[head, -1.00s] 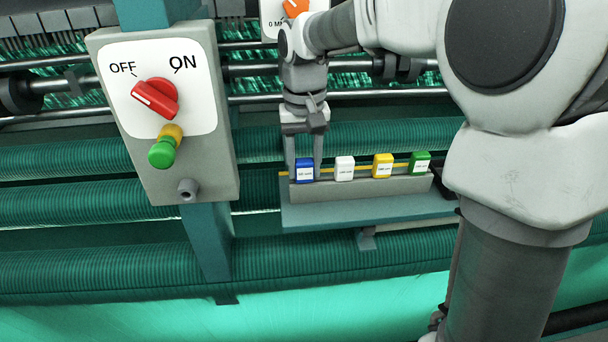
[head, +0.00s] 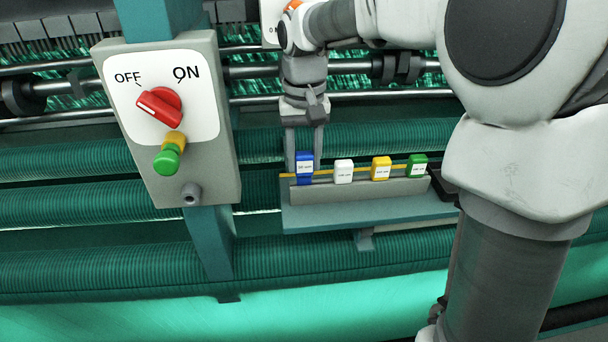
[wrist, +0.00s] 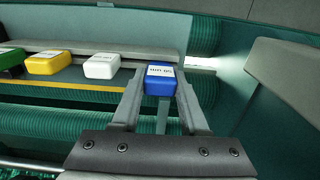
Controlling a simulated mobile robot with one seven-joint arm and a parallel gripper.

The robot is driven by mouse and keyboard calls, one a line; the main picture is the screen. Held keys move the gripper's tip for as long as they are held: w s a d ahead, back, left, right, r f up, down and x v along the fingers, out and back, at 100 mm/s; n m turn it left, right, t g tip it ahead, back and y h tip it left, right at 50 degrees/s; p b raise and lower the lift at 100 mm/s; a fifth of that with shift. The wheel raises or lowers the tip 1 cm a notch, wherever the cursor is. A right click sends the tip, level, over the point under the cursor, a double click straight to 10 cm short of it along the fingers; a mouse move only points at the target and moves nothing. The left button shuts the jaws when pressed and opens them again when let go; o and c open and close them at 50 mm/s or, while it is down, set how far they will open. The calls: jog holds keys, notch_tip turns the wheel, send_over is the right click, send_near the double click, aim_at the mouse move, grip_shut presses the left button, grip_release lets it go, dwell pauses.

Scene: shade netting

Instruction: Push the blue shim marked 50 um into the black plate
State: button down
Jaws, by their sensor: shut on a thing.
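The blue shim (head: 304,166) has a white label, too small to read surely, and stands at the left end of the grey rack. My gripper (head: 304,160) points down with one finger on each side of it and is shut on it. The shim stands a little higher than its neighbours, its lower end still at the rack. In the wrist view the blue shim (wrist: 159,79) sits between the two fingertips. A black plate-like piece (head: 442,184) shows at the rack's right end, partly hidden by my arm.
White (head: 343,171), yellow (head: 381,168) and green (head: 417,166) shims stand in the grey rack (head: 350,189) to the right. A switch box (head: 205,120) with a red knob and a green-topped button stands at the left. Green netting rollers run behind and below.

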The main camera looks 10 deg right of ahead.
jog(key=shift+r+p, duration=1.95)
jog(key=shift+r, duration=0.45)
jog(key=shift+r+p, duration=1.75)
jog(key=shift+r, duration=0.25)
